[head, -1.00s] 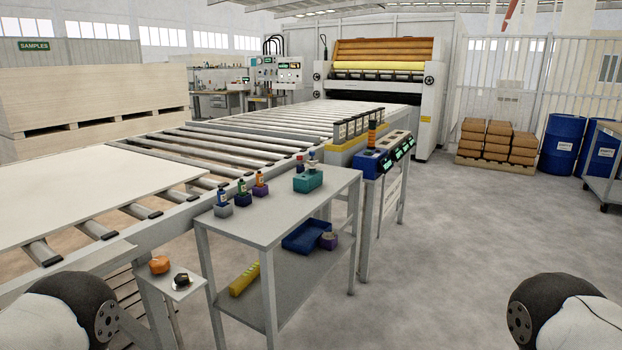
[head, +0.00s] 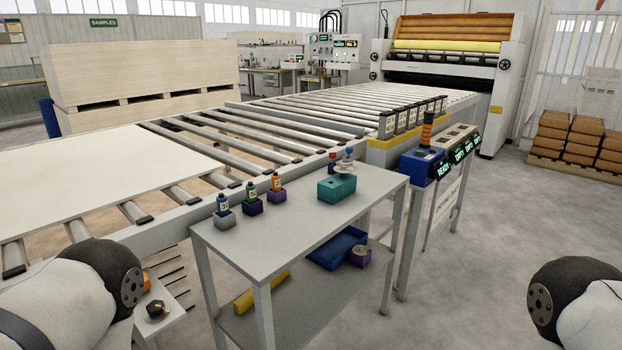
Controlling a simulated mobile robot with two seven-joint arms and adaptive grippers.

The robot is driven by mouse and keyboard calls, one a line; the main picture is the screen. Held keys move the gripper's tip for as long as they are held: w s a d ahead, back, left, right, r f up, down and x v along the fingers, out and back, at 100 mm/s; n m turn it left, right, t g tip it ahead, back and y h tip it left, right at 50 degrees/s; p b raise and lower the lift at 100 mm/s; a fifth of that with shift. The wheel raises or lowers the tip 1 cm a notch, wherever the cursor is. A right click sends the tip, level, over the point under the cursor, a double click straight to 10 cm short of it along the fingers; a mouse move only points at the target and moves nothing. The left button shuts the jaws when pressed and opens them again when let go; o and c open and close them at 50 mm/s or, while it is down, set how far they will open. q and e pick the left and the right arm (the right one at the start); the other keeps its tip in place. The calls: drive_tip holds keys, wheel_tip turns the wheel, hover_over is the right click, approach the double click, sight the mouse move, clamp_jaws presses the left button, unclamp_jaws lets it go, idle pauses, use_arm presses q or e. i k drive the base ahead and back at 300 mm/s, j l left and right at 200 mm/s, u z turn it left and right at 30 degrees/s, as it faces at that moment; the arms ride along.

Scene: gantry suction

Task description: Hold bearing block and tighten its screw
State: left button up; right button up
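I cannot pick out a bearing block or its screw for certain. A teal block (head: 336,190) with a pale, knobbed piece on top sits near the far right end of the grey table. Three small bottles stand in holders on the table: one in a grey holder (head: 224,219), one in a dark purple holder (head: 251,207) and an orange-topped one in a purple holder (head: 277,195). Only rounded parts of my arms show at the lower left and right. Neither gripper is in view.
The grey table (head: 296,228) has a lower shelf with a blue tray (head: 334,247), a purple item (head: 360,257) and a yellow item (head: 262,291). A roller conveyor (head: 235,137) runs behind. A blue control box (head: 424,168) stands right of the table.

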sight(343, 166)
drive_tip(key=i+l+u, duration=0.2)
drive_tip(key=i+l, duration=0.4)
drive_tip(key=i+l+u, duration=0.2)
drive_tip(key=i+l, duration=0.35)
drive_tip(key=l, duration=0.15)
